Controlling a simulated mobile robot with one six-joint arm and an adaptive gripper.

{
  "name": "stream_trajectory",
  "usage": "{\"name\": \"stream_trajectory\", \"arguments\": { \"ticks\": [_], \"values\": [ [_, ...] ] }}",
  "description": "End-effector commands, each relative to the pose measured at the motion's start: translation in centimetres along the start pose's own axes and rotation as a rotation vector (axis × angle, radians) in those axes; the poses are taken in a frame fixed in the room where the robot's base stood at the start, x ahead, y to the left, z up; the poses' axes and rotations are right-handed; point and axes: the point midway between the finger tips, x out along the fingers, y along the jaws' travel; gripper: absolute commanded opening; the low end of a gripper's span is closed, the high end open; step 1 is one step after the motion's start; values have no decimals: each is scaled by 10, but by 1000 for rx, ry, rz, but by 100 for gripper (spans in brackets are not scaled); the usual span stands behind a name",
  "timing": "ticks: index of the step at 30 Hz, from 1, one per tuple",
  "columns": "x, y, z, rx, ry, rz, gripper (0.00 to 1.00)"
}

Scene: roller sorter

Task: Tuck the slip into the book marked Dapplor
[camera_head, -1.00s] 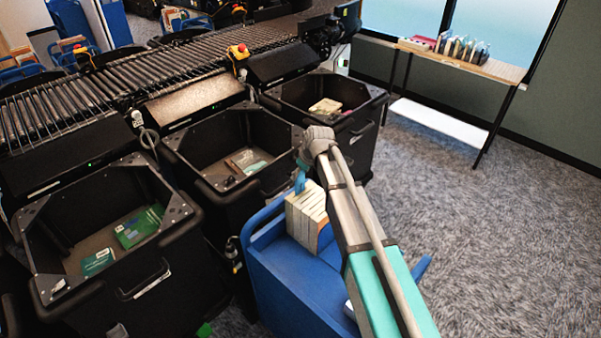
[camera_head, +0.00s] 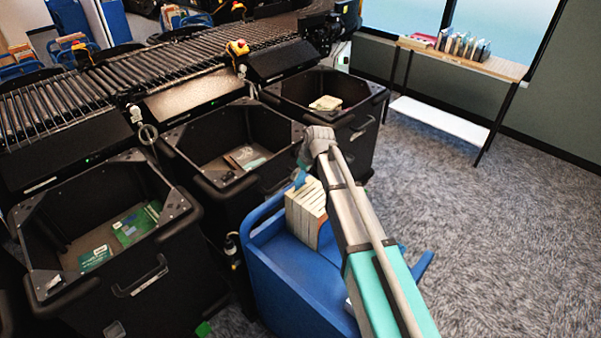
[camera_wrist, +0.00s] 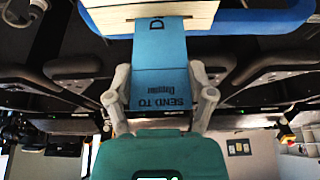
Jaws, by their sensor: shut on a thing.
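My gripper (camera_wrist: 160,88) is shut on a blue slip (camera_wrist: 160,68), with one grey finger at each side of it. The slip reads "SEND TO Dapplor" upside down in the wrist view, with a large "D" on its far part. Its far end meets the cream page edges of a book (camera_wrist: 185,17); I cannot tell whether it is between the pages. In the head view the slip (camera_head: 300,178) shows above a row of upright books (camera_head: 303,213) on a blue cart (camera_head: 300,285). No book title is readable, and my arm hides part of the row.
Black bins holding a few books stand left of the cart: a near bin (camera_head: 168,262), a middle bin (camera_head: 205,196) and a far bin (camera_head: 360,140). A roller conveyor (camera_head: 150,72) runs behind them. A table with books (camera_head: 480,66) stands at the back right. Carpet at right is clear.

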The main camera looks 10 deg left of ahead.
Motion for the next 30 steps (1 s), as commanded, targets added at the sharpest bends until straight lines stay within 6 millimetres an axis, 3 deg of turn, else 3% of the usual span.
{"name": "stream_trajectory", "arguments": {
  "ticks": [21, 22, 24, 27, 30],
  "values": [
    [9, 0, 4, 0, 0, 0, 50],
    [9, 0, 4, 0, 0, 0, 74],
    [9, 0, 4, 0, 0, 0, 87],
    [9, 0, 4, 0, 0, 0, 100],
    [9, 0, 4, 0, 0, 0, 100]
  ]
}}
